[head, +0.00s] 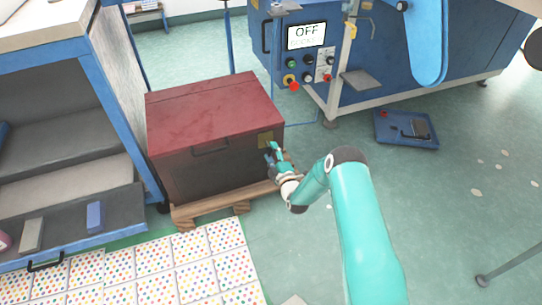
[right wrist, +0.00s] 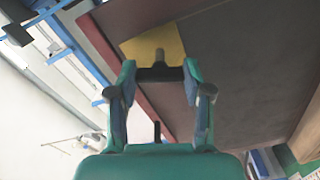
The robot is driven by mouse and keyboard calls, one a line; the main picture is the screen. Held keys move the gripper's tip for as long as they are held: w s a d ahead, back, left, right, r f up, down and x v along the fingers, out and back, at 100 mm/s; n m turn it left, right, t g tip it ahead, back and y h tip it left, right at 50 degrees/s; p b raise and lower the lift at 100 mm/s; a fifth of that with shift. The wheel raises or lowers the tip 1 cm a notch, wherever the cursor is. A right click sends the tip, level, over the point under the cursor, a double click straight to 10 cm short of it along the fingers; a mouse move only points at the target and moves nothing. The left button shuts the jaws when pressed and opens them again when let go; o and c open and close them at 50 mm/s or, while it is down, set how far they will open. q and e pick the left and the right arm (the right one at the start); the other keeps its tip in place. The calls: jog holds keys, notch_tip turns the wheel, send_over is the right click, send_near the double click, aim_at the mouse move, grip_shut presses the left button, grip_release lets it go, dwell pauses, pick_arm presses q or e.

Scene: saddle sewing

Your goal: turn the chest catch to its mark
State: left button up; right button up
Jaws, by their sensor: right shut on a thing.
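The chest (head: 205,135) has a dark red lid and a dark brown body, and it stands closed on a wooden pallet. A yellow plate (head: 266,138) is on its front face near the right corner. In the right wrist view the yellow plate (right wrist: 142,46) carries a grey pin, and the dark bar of the chest catch (right wrist: 160,73) lies across in front of it. My right gripper (right wrist: 159,75) is shut on the catch, with one finger at each end of the bar. In the head view my right gripper (head: 272,156) is at the chest's front right corner. My left gripper is not in view.
A blue machine (head: 380,60) with an OFF display (head: 306,33) stands behind the chest. A blue shelf unit (head: 128,120) is close on the left. A dotted mat (head: 185,270) lies in front. A blue tray (head: 406,143) is on the floor at right. The floor right of my arm is mostly clear.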

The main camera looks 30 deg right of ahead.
jog(key=shift+w+a+f+n+b, duration=0.15)
jog(key=shift+n+b, duration=0.1)
jog(key=shift+n, duration=0.8)
jog(key=shift+s+a+r+n+b, duration=0.15)
jog(key=shift+n+b, duration=0.1)
jog(key=shift+n, duration=0.8)
jog(key=shift+w+f, duration=0.1)
jog(key=o, duration=1.2)
jog(key=shift+c, duration=0.2)
jog(key=shift+d, duration=0.15)
jog(key=shift+s, duration=0.65)
jog(key=v, duration=1.1)
jog(key=shift+w+f, duration=0.1)
